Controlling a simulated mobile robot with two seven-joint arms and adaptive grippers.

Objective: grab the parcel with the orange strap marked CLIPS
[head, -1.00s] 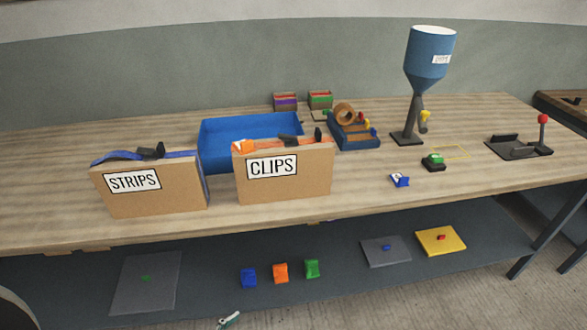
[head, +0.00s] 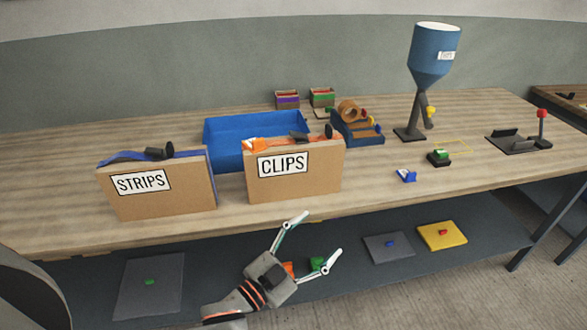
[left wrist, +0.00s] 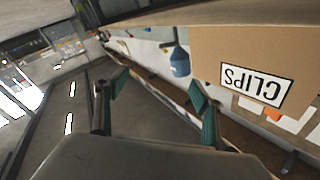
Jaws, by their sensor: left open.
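The CLIPS parcel (head: 315,182) is a brown cardboard box with a white label and an orange strap (head: 268,144) over its top. It stands upright on the bench near the front edge. A dark handle-like piece sits on the strap. My left gripper (head: 318,238) is open and empty in front of the bench, below and apart from the parcel. In the left wrist view the open fingers (left wrist: 160,88) show with the CLIPS parcel (left wrist: 215,60) upside down at the upper right. My right gripper is not in view.
The STRIPS parcel (head: 190,196) with a blue strap stands to the left. A blue bin (head: 225,128) is behind. A blue hopper (head: 433,55) and tape dispenser (head: 358,130) stand further right. A lower shelf (head: 215,275) holds mats and small blocks.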

